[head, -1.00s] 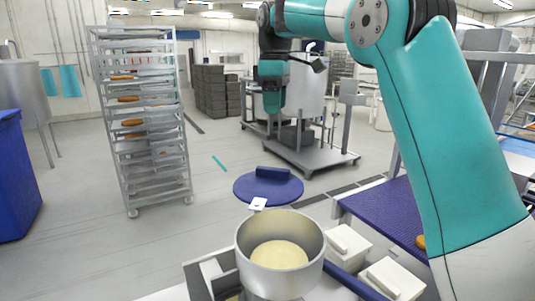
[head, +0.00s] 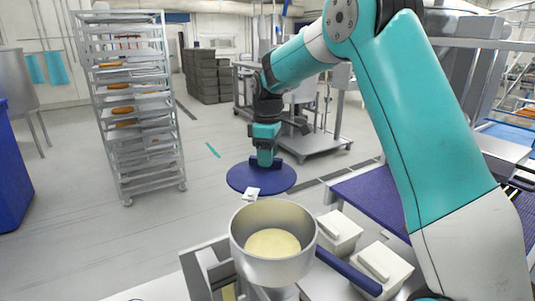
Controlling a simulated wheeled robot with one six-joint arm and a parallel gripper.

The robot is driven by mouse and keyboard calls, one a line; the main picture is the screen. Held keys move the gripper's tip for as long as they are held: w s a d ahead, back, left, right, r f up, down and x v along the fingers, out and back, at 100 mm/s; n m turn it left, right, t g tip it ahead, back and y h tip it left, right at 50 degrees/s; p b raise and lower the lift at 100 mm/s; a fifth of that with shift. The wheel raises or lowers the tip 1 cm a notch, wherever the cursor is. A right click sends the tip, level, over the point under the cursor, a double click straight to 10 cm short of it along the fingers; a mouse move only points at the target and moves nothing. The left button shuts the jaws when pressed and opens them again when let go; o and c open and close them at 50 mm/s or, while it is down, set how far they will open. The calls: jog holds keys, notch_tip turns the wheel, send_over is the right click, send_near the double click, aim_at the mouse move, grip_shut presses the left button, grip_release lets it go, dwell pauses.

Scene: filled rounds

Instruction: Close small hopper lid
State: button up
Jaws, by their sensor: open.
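The small hopper (head: 273,262) is a round metal pot in the lower middle of the head view, open at the top, with pale yellow filling (head: 272,243) inside. Its lid (head: 243,178) is a blue disc standing open beyond the hopper's far rim, joined near a pale hinge (head: 251,194). A blue bar handle on the lid shows at its far side. My gripper (head: 265,160) points down at the lid's handle. Its fingers partly hide the handle, and whether they touch it is unclear. The jaws are open.
Two white lidded boxes (head: 383,268) stand right of the hopper, with a blue bar (head: 347,272) beside them. A blue conveyor belt (head: 382,200) lies further right. A tall tray rack (head: 130,110) stands at the left. A wheeled metal machine (head: 310,145) stands behind my gripper.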

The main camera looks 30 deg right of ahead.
jog(key=shift+f, duration=0.35)
grip_shut()
jog(key=shift+s+d, duration=0.1)
